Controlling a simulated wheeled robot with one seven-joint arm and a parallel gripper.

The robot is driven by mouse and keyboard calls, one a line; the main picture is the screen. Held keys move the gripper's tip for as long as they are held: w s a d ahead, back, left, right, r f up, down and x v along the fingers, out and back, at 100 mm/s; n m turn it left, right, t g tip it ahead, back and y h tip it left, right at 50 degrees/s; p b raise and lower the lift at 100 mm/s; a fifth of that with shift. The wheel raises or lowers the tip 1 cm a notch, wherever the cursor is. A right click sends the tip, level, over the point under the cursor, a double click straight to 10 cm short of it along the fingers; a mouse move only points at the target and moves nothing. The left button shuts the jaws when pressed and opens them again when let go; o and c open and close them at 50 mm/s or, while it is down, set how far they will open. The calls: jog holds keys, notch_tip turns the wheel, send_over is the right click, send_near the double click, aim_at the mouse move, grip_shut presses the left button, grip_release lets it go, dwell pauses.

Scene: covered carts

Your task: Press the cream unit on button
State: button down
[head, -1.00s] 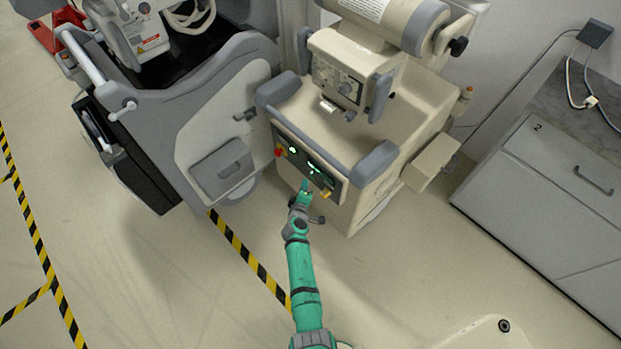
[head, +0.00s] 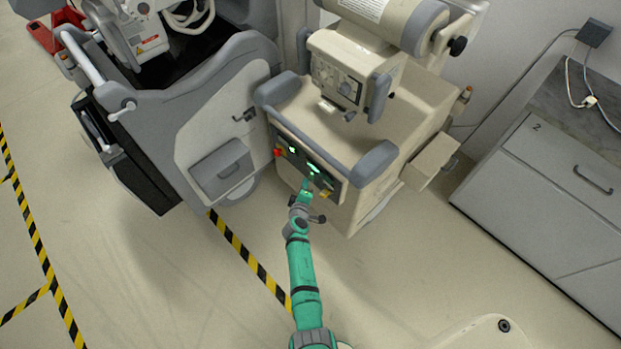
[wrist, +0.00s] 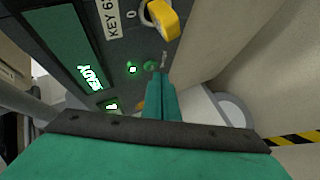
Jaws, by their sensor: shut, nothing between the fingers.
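The cream unit (head: 345,150) stands in the middle of the head view, with a dark control panel (head: 308,162) on its front. In the wrist view the panel shows a lit green display reading READY (wrist: 90,78). A small glowing green light (wrist: 132,69) and a round green button (wrist: 150,66) sit between the display and a yellow key switch (wrist: 162,20). I cannot tell for sure which is the on button. My gripper (wrist: 160,78) is shut and empty, its tips close to the round button; contact cannot be told. It also shows in the head view (head: 305,184).
A red knob (head: 278,153) is at the panel's left end. A grey cart (head: 215,100) stands close on the left. A grey cabinet (head: 550,190) is at the right. Striped floor tape (head: 245,255) runs near my arm; the floor in front is clear.

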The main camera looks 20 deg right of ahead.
jog(key=shift+w+d, duration=0.25)
jog(key=shift+d, duration=0.35)
dwell(0.8)
jog(key=shift+a, duration=0.1)
jog(key=shift+s+a, duration=0.35)
jog(key=shift+a, duration=0.35)
jog(key=shift+s+a, duration=0.3)
jog(key=shift+a, duration=0.5)
jog(key=shift+s+a, duration=0.25)
jog(key=shift+a, duration=0.55)
jog(key=shift+s+a, duration=0.3)
jog(key=shift+a, duration=0.5)
